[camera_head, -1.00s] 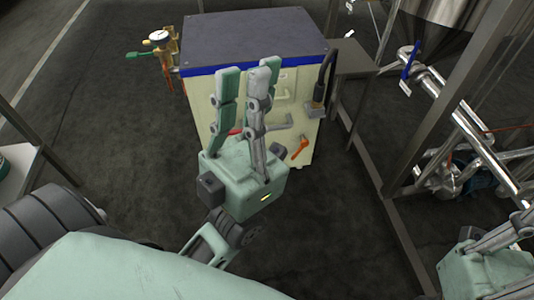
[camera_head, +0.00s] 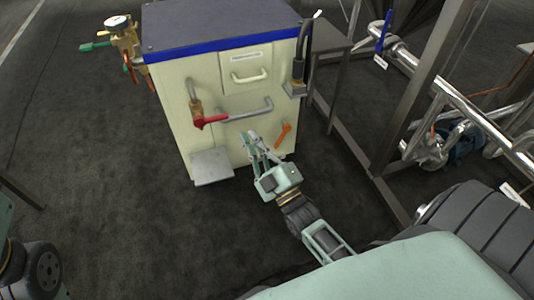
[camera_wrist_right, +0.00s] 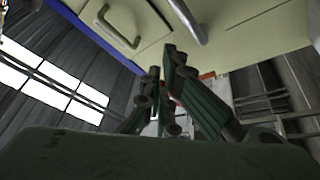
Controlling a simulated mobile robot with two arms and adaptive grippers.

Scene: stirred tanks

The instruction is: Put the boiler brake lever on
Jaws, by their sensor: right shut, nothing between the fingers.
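The boiler is a cream cabinet (camera_head: 240,110) with a dark top and blue rim. On its front, a small orange lever (camera_head: 283,133) slants at the lower right. A red-handled lever (camera_head: 212,121) sits on a brass valve at the left. No label shows which one is the brake lever. My right gripper (camera_head: 255,142) is shut and empty in front of the cabinet's lower front, just left of the orange lever. Its fingers also show in the right wrist view (camera_wrist_right: 164,65), with a patch of orange-red partly hidden behind them. My left gripper is out of view.
A drawer with a handle (camera_head: 250,75) and a grey bar handle (camera_head: 245,114) stick out of the cabinet front. A grey plate (camera_head: 212,167) juts out low at the left. Metal frame posts and pipes (camera_head: 430,75) stand at the right. The floor at the left is clear.

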